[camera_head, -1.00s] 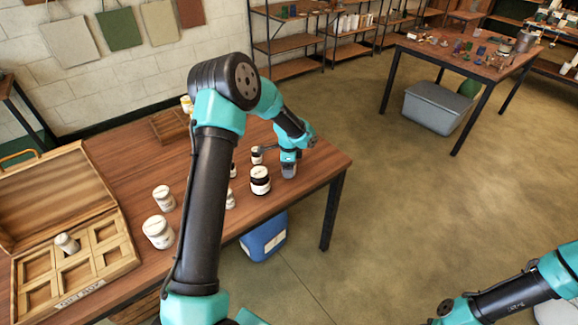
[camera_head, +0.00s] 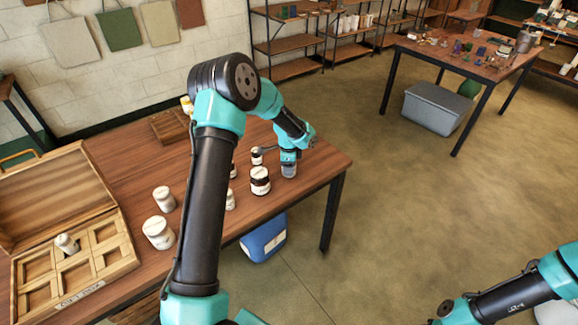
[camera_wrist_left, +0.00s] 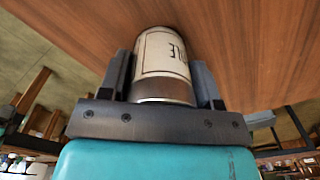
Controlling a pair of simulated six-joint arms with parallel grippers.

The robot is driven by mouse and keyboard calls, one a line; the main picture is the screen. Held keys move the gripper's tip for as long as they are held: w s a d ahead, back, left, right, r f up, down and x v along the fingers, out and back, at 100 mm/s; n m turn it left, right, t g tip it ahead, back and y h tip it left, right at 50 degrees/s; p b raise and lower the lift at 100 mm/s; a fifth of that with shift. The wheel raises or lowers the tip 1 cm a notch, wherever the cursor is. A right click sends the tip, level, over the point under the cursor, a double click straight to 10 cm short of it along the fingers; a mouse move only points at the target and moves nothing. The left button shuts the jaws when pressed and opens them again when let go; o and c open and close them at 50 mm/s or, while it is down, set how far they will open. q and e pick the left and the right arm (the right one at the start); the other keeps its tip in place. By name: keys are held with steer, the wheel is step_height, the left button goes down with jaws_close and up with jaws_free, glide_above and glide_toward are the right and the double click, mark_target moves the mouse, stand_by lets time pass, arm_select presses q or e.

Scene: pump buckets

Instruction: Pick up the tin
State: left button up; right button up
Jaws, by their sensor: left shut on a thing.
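The tin (camera_wrist_left: 163,65) is a cylinder with a cream label bearing dark letters and a bare metal band at the near end. It sits between the two fingers of my left gripper (camera_wrist_left: 163,85) in the left wrist view, and the gripper is shut on it. In the head view my left gripper (camera_head: 289,170) points down at the table's right part, beside a dark jar with a white label (camera_head: 260,181). The tin is mostly hidden there by the gripper. I cannot tell whether the tin touches the table. My right gripper is out of view.
The wooden table (camera_head: 318,163) also holds white jars (camera_head: 158,232), a small dark jar (camera_head: 257,155) and an open compartment box (camera_head: 75,268) with a small bottle in it. A blue bin (camera_head: 264,238) stands below the table's front edge. The table's right end is clear.

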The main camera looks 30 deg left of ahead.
arm_select(q)
steer(key=shift+r, duration=1.5)
steer(key=shift+s+d+r, duration=0.1)
steer(key=shift+s+r, duration=0.1)
steer(key=shift+r, duration=0.05)
steer(key=s+d+r, duration=0.1)
steer(key=s+d, duration=0.7)
steer(key=s, duration=0.5)
steer(key=shift+s+r, duration=0.15)
steer(key=shift+d, duration=0.1)
